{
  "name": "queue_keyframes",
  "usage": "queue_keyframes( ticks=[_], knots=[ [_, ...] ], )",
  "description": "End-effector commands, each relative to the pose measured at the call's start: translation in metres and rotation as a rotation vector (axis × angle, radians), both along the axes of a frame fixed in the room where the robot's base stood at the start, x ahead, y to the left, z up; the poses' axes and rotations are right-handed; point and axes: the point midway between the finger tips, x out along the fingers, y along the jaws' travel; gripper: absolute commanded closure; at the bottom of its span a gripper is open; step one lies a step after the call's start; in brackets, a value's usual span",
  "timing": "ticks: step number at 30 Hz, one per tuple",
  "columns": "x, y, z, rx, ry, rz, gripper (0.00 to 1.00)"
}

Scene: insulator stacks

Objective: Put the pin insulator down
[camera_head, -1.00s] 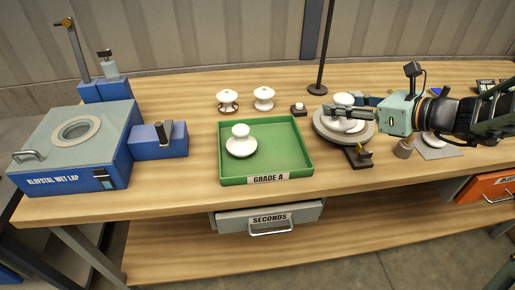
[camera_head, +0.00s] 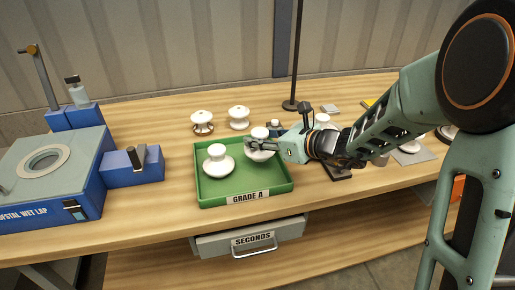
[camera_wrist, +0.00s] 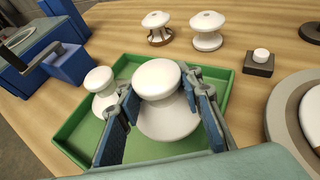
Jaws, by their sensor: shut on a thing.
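My gripper (camera_head: 272,146) is shut on a white pin insulator (camera_head: 260,150), which is upright over the right part of the green GRADE A tray (camera_head: 217,201). In the wrist view the blue finger pads (camera_wrist: 160,115) flank the neck of the held insulator (camera_wrist: 162,80). Whether its base touches the tray floor I cannot tell. Another white insulator (camera_head: 217,163) stands in the left part of the tray; it also shows in the wrist view (camera_wrist: 101,90), left of my gripper.
Two insulators, one brown-based (camera_head: 203,122) and one white (camera_head: 239,117), stand behind the tray. A blue KLOPSTAL WET LAP machine (camera_head: 60,180) is at left. A thin dark post (camera_head: 296,60) rises behind. The SECONDS drawer (camera_head: 250,240) is below the tabletop.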

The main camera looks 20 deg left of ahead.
Motion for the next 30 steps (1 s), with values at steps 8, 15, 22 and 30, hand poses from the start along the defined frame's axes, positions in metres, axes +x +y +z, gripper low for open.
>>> queue_keyframes(
  ticks=[8, 15, 22, 30],
  knots=[
    [0.0, 0.004, -0.032, 0.001, 0.0, 0.002, 1.0],
    [0.0, 0.004, -0.032, 0.003, -0.001, 0.002, 1.0],
    [-0.001, 0.003, -0.036, -0.001, 0.001, 0.002, 0.57],
    [-0.001, 0.003, -0.036, -0.001, 0.001, 0.002, 0.49]
  ],
)
